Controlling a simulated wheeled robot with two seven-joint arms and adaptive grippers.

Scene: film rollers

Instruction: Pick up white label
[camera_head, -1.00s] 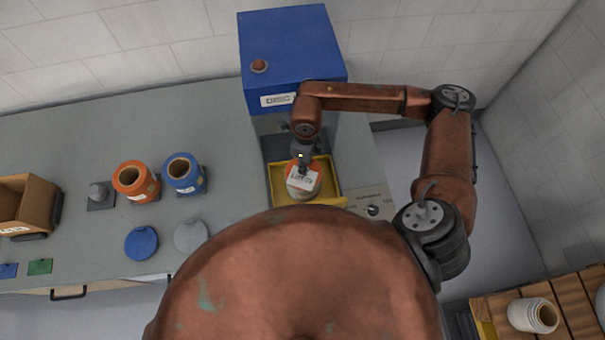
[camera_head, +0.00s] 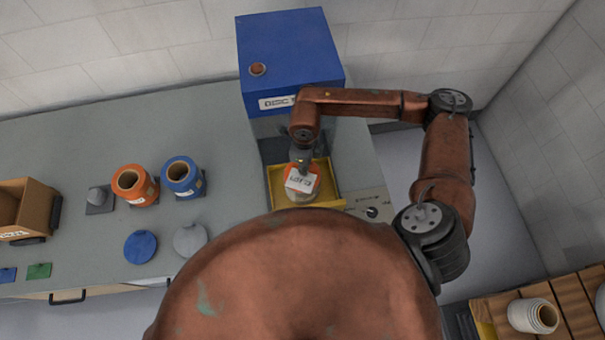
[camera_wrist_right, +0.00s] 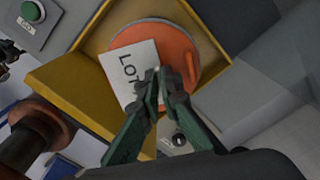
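The white label (camera_head: 299,181) with dark "LOT" lettering lies over the top of an orange round piece (camera_head: 306,170) in the yellow tray. In the right wrist view the label (camera_wrist_right: 131,70) covers the left part of the orange disc (camera_wrist_right: 176,38). My right gripper (camera_head: 303,168) reaches down from above to the label's far edge. In the wrist view its green-and-dark fingertips (camera_wrist_right: 158,76) are close together at the label's right edge and look closed on it. The label seems to be still right against the orange piece. My left gripper is not in view.
The yellow tray (camera_head: 330,193) sits below a blue machine (camera_head: 290,50). An orange roller (camera_head: 142,193) and a blue roller (camera_head: 187,190) stand left, with a blue disc (camera_head: 140,247) and grey disc (camera_head: 190,239) in front. A brown box (camera_head: 40,205) is far left.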

